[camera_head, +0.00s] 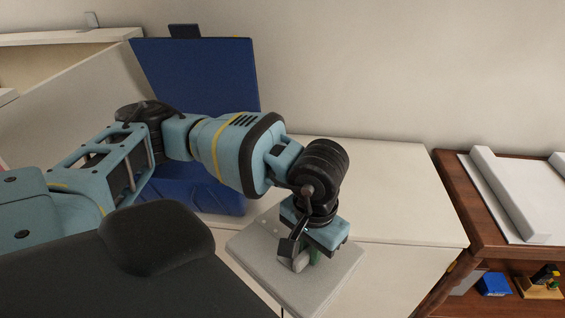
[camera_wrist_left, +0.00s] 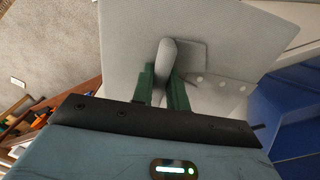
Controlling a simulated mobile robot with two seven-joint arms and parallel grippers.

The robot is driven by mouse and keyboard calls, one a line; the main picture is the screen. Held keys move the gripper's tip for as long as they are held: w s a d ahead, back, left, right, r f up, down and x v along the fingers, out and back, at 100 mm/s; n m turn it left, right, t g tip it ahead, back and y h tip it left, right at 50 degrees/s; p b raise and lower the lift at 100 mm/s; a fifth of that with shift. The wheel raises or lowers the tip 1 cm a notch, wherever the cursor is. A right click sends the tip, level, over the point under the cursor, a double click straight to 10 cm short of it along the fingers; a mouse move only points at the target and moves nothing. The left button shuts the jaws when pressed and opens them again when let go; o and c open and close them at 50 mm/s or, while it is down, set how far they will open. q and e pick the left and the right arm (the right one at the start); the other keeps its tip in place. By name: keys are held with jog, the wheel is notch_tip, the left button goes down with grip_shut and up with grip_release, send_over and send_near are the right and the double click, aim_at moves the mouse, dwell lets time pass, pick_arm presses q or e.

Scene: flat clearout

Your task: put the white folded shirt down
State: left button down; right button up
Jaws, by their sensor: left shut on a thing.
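The white folded shirt (camera_head: 340,276) is a flat, light grey-white slab at the lower middle of the head view. It fills the upper part of the left wrist view (camera_wrist_left: 225,25), where a row of button-like dots shows. My left gripper (camera_head: 302,262) points down at it from above. Its green fingers (camera_wrist_left: 166,80) are shut on a raised, rounded part of the shirt. The shirt overlaps the front edge of the white cabinet top in the head view; I cannot tell whether it touches the top. My right gripper is not in view.
The white cabinet top (camera_head: 385,190) is bare right of my arm. An open blue case (camera_head: 200,75) stands behind my left arm. At right, a brown wooden table (camera_head: 455,190) bears a white padded mat (camera_head: 500,205); its lower shelf holds a blue box (camera_head: 494,284) and small items.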

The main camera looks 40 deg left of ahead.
pick_arm(q)
jog(key=w+f+n, duration=0.1)
jog(key=n, duration=0.1)
jog(key=w+f+n, duration=0.1)
jog(key=n, duration=0.1)
jog(key=w+d+f+n, duration=0.1)
jog(key=shift+w+f+n, duration=0.1)
jog(key=shift+f+n, duration=0.3)
jog(key=shift+w+a+f+n, duration=0.2)
jog(key=shift+f+n, duration=0.25)
jog(key=shift+n, duration=0.35)
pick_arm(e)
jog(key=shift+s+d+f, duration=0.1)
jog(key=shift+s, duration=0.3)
pick_arm(q)
jog(key=shift+w, duration=0.1)
